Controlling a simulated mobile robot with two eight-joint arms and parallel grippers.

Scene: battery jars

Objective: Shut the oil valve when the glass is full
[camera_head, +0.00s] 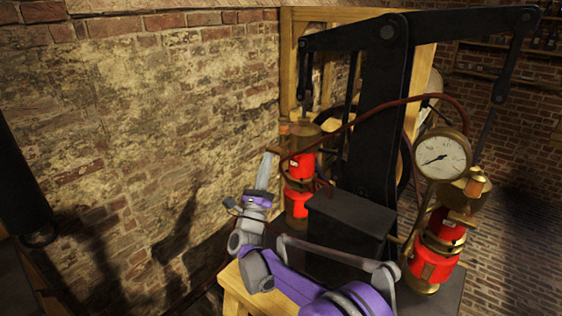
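My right gripper (267,160) is raised beside the left red-and-brass cylinder (300,172), at the left of the machine. Its fingertips are close to a small brass fitting (274,150) on that cylinder. I cannot tell whether they touch it, or whether the fingers are open or shut. A small amber piece (284,128) stands just above the fitting. It may be the oil glass, but its level is too small to read. I cannot tell for sure which part is the oil valve. My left gripper is not in view.
A black beam machine (377,110) stands on a wooden frame. A second red-and-brass cylinder (435,245) and a round white gauge (442,158) are at its right. A dark box (348,225) sits beside my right arm. A brick wall (130,130) fills the left.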

